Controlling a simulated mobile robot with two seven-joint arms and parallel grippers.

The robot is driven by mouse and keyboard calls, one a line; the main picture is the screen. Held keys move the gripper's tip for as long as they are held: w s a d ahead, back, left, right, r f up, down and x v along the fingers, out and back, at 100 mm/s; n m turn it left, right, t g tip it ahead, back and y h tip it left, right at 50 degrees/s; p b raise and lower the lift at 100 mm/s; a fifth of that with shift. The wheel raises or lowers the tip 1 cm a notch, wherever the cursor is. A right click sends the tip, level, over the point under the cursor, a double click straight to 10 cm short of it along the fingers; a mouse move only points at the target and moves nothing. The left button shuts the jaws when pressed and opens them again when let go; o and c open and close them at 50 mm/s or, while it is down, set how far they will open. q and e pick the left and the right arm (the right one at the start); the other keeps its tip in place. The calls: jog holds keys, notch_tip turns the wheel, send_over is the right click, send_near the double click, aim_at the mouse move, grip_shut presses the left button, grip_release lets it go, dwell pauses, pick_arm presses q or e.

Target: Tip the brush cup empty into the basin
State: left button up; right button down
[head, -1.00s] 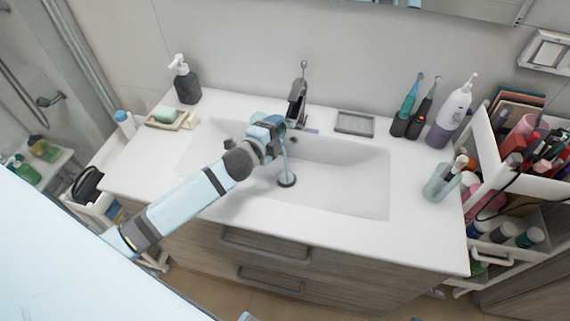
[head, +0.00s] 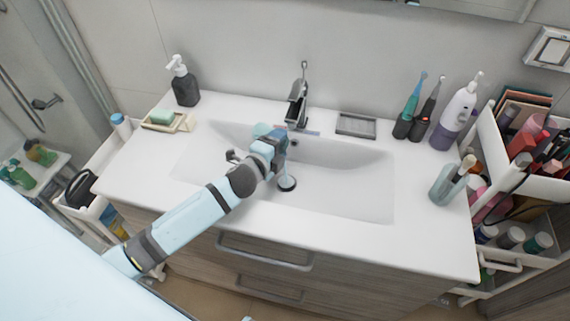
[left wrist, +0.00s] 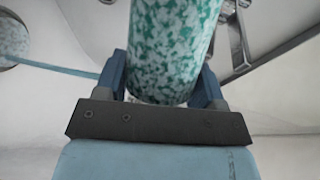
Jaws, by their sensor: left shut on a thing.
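My left gripper (head: 279,146) is over the back of the white basin (head: 345,185). It is shut on the brush cup (left wrist: 175,45), which has green and white speckles in the left wrist view. In the head view only a small teal part of the cup (head: 262,129) shows behind the gripper; its mouth is hidden, so I cannot tell its tilt or contents. A thin light-blue stick (head: 285,169) shows below the gripper, near the dark drain (head: 287,183). A blue stick (left wrist: 62,70) also crosses the left wrist view. My right gripper is not in view.
The faucet (head: 298,105) stands close behind my gripper. Thin pink and blue pieces (head: 306,132) lie at its foot. A soap dispenser (head: 184,82) is at the left; electric toothbrushes (head: 407,115) and a glass with a brush (head: 446,187) are at the right. The basin's right side is clear.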

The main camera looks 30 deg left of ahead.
pick_arm(q)
jog(key=shift+d+m, duration=0.15)
jog(key=shift+m, duration=0.25)
jog(key=shift+b, duration=0.45)
jog(key=shift+s+d+m+t, duration=0.15)
jog(key=shift+m+t, duration=0.15)
jog(key=shift+m, duration=0.2)
